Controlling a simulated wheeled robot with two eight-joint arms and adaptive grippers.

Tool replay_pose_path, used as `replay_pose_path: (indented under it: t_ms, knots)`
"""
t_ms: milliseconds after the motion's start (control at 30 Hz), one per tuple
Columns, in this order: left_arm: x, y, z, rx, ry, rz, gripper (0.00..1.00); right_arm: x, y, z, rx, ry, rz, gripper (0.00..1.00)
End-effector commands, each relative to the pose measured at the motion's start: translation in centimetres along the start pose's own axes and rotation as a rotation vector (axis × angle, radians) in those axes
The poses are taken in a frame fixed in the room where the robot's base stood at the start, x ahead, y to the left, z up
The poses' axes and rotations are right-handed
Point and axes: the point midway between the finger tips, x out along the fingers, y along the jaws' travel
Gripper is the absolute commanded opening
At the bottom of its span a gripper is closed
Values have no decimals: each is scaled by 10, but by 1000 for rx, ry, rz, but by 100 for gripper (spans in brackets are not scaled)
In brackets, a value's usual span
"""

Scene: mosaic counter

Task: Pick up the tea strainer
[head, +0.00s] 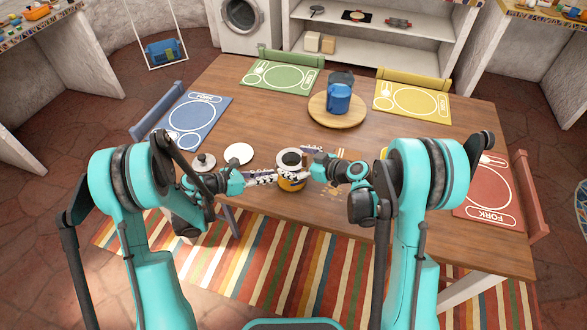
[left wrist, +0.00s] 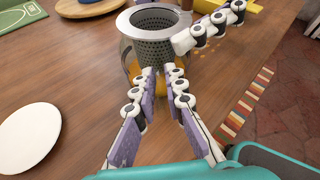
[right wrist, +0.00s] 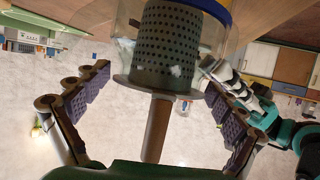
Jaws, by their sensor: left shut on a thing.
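The tea strainer (head: 291,158) is a grey perforated cylinder with a flat rim. It sits upright inside a glass pot (head: 291,184) with orange contents near the table's front edge; it also shows in the left wrist view (left wrist: 155,28). In the right wrist view the strainer (right wrist: 168,50) has a wooden handle (right wrist: 157,130) sticking out sideways. My left gripper (left wrist: 160,85) is shut at the near side of the glass pot; its exact contact is hidden. My right gripper (right wrist: 160,95) is open, its fingers on either side of the wooden handle, apart from it.
A white disc (head: 238,153) and a knobbed lid (head: 203,161) lie left of the pot. A blue pitcher (head: 340,97) stands on a round wooden board (head: 322,119) behind. Green (head: 280,76), blue (head: 190,121), yellow (head: 412,101) and red placemats (head: 487,193) lie around the table.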

Motion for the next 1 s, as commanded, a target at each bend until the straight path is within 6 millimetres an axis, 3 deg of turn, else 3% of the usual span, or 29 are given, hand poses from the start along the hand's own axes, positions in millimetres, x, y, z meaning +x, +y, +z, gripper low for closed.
replay_pose_path:
  t_ms: [33, 100, 133, 467, 1000]
  knots:
    - [0, 0, -1, -1, 2, 1, 0, 0, 0, 0, 0, 0, 0, 74]
    - [0, 0, -1, -1, 2, 1, 0, 0, 0, 0, 0, 0, 0, 55]
    - [0, 0, -1, -1, 2, 1, 0, 0, 0, 0, 0, 0, 0, 52]
    - [0, 0, -1, -1, 2, 1, 0, -2, 0, -3, 0, 0, 0, 52]
    - [0, 0, -1, -1, 2, 1, 0, -36, -1, -86, 0, 0, 0, 52]
